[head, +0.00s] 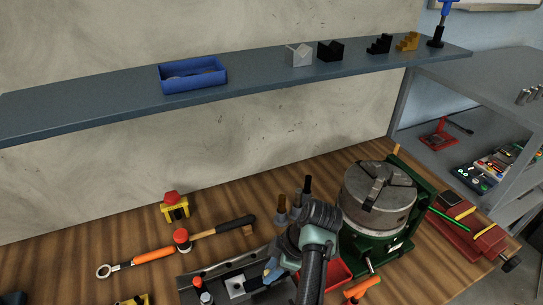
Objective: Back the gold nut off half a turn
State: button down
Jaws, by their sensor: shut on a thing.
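My gripper (270,273) is low at the front of the bench in the head view, beside the dark fixture plate (213,271). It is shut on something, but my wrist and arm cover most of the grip. A small blue part shows at the fingers; I cannot tell what it belongs to. I cannot make out the gold nut; it may be hidden at the fingers or behind my arm. A light metal block with a dark hole (236,287) sits on the plate, left of my gripper.
A green-based chuck (378,199) stands close right of my arm. An orange-handled tool (154,255), a hammer (222,230) and a yellow-and-red piece (175,206) lie left. A red bin (340,273) is beside my arm. The shelf (118,101) holds a blue tray (193,75).

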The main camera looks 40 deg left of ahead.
jog(key=c, duration=0.7)
grip_release()
jog(key=shift+o, duration=0.2)
jog(key=v, duration=1.3)
jog(key=shift+a, duration=0.1)
